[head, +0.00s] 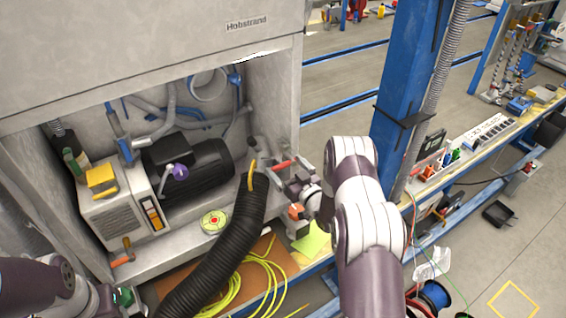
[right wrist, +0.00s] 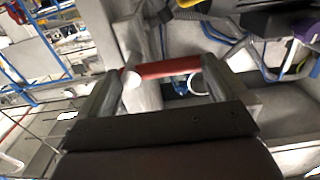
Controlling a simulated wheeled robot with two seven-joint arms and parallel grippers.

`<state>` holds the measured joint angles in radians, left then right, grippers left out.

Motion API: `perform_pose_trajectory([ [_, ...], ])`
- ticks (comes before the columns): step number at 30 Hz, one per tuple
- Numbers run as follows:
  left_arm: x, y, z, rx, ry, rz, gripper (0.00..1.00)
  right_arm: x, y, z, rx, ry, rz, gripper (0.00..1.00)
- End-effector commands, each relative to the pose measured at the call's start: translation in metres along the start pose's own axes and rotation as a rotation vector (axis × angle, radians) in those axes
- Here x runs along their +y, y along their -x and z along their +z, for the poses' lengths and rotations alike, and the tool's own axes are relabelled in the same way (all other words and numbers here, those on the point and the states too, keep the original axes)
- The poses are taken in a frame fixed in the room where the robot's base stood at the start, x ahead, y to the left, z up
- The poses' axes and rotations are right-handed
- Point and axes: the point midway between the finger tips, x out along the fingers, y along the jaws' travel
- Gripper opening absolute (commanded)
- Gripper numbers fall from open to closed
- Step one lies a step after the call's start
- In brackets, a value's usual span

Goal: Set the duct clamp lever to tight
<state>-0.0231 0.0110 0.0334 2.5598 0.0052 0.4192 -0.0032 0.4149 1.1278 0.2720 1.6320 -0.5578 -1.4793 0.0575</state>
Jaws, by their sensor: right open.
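A red lever handle (head: 283,163) sticks out near the right side of the cabinet opening, by the top of the black corrugated duct (head: 228,232). A yellow lever (head: 251,176) stands at the duct's upper end. I cannot tell for certain which is the clamp lever. My right gripper (head: 297,182) is close to the red handle. In the right wrist view, the red handle (right wrist: 168,68) lies across the space between the open fingers of my right gripper (right wrist: 162,82); contact is unclear. My left arm shows at the lower left; its gripper (head: 108,299) is cut off and unclear.
A grey machine with a black motor (head: 190,165) and purple knob (head: 180,171) fills the cabinet (head: 150,40). Yellow cable (head: 245,285) lies below.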

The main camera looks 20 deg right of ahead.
Motion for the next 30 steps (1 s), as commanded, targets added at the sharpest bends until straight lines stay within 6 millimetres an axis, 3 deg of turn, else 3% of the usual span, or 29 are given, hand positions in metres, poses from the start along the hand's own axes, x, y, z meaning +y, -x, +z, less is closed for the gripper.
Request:
perform_pose_trajectory([
  [5,0.0,0.003,0.0,0.0,0.0,0.0,0.39,0.0,-0.019,0.0,-0.001,0.0,0.0,1.0],
  [13,0.0,0.003,0.0,0.0,0.0,0.0,0.39,0.001,-0.022,0.0,-0.001,0.0,0.001,1.0],
  [18,0.0,0.003,0.0,0.0,0.0,0.0,0.39,0.001,-0.021,0.0,-0.002,0.0,0.001,0.45],
  [30,0.0,-0.001,0.0,0.0,0.0,0.0,0.39,0.001,-0.021,-0.002,-0.001,-0.086,0.002,0.42],
])
